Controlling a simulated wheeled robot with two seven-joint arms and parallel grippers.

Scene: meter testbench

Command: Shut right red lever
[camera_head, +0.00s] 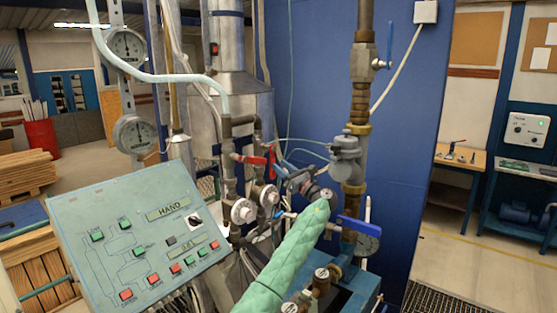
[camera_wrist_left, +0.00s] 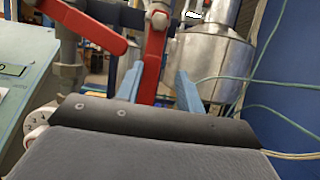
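The right red lever (camera_head: 271,156) hangs down from its valve on the pipework in the middle of the head view. In the left wrist view this red lever (camera_wrist_left: 153,65) stands upright between the two light-blue fingers. My left gripper (camera_head: 284,172) is at this lever, small and partly hidden in the head view. In the wrist view the gripper (camera_wrist_left: 158,90) is open, with a gap to the right of the lever. I cannot tell whether the left finger touches it. The left red lever (camera_head: 250,159) lies roughly level; it also shows in the wrist view (camera_wrist_left: 85,26). My right gripper is not in view.
A green control panel (camera_head: 135,240) stands at the front left. Two round white valve knobs (camera_head: 242,211) sit below the levers. A metal tank (camera_head: 235,105) is behind them. A brass pipe with a blue handle (camera_head: 360,229) stands to the right, before a blue wall (camera_head: 310,60).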

